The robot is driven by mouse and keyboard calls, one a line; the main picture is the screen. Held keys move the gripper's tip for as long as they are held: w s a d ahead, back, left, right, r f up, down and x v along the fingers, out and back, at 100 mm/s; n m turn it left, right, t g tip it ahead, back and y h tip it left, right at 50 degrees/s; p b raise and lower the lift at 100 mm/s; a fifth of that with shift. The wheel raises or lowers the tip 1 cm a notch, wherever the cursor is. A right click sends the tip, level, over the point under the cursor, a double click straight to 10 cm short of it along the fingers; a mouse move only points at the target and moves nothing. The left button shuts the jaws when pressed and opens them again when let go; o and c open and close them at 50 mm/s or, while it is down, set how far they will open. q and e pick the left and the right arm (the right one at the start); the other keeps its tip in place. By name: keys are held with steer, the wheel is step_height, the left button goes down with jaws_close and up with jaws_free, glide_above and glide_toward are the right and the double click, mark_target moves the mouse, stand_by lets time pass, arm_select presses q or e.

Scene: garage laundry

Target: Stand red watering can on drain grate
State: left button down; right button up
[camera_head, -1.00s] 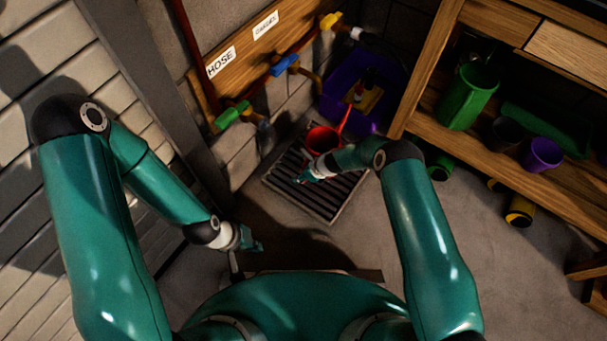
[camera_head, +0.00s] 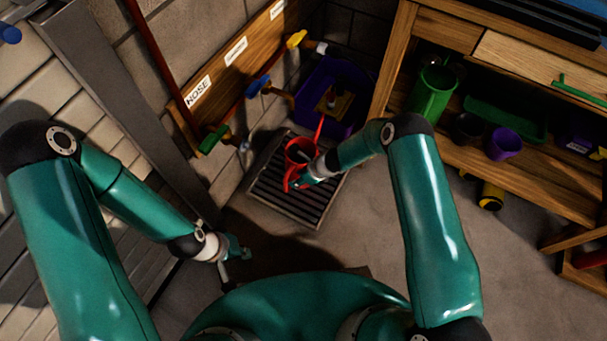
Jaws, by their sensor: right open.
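The red watering can (camera_head: 299,150) stands upright over the drain grate (camera_head: 272,195), toward its back right part, with its spout pointing up and back. From this angle it appears to rest on the slats. My right gripper (camera_head: 299,183) is open at the near side of the can, by its handle; the fingers partly overlap the can, and I cannot tell whether they touch it.
A purple tub (camera_head: 347,118) stands behind the grate. Taps with green (camera_head: 212,140), blue (camera_head: 258,86) and yellow (camera_head: 297,39) handles line the left wall. A wooden workbench (camera_head: 502,174) with a green can (camera_head: 432,93) and a purple pot (camera_head: 503,144) is at right. Floor between is clear.

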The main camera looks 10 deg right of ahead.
steer(key=s+d+r+n, duration=0.2)
steer(key=s+r+n, duration=0.1)
steer(key=s+n, duration=0.5)
steer(key=s+d+r+n+g+h, duration=0.1)
steer(key=s+r+n, duration=0.3)
steer(key=s+n, duration=0.4)
steer(key=s+d+r+n+g, duration=0.1)
steer(key=s+d+r+n, duration=0.3)
steer(key=s+n, duration=0.3)
steer(key=shift+s+r+n, duration=0.25)
steer(key=shift+s+n, duration=0.15)
steer(key=shift+s, duration=0.7)
step_height(320, 180, up, 26)
steer(key=p, duration=2.6)
